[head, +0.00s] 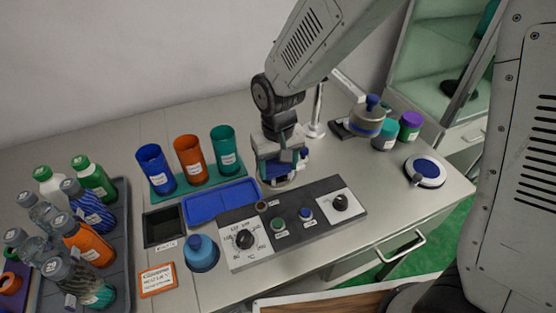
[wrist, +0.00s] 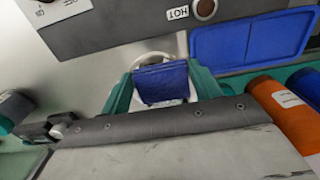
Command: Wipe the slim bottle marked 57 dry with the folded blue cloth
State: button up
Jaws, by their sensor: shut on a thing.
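My gripper (head: 282,165) is shut on the folded blue cloth (wrist: 162,84), which sits between its teal fingers in the wrist view. In the head view the cloth (head: 272,169) shows partly, low between the fingers, just behind the control panel. A pale ring (wrist: 151,59) shows around and under the cloth; I cannot tell whether they touch. Several bottles stand in the grey tray (head: 123,240) at the left, among them a clear one (head: 37,211), a blue-striped one (head: 88,205) and an orange-sleeved one (head: 84,238). Their numbers are too small to read, so I cannot tell which is 57.
The control panel (head: 292,238) with knobs and a HOT label is in front of my gripper. A flat blue tray (head: 222,204) lies left of it, empty. Blue, orange (head: 191,158) and teal cups stand behind. Jars (head: 409,126) and a round dish (head: 425,170) are at the right.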

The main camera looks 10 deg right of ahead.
jog(key=shift+w, duration=0.1)
jog(key=shift+r, duration=2.4)
jog(key=shift+f, duration=0.15)
jog(key=shift+f, duration=2.25)
jog(key=shift+w, duration=0.1)
jog(key=shift+a+r, duration=0.1)
jog(key=shift+r, duration=2.3)
jog(key=s+d+r, duration=0.1)
jog(key=s+r, duration=0.3)
jog(key=s, duration=0.1)
jog(key=shift+d, duration=0.25)
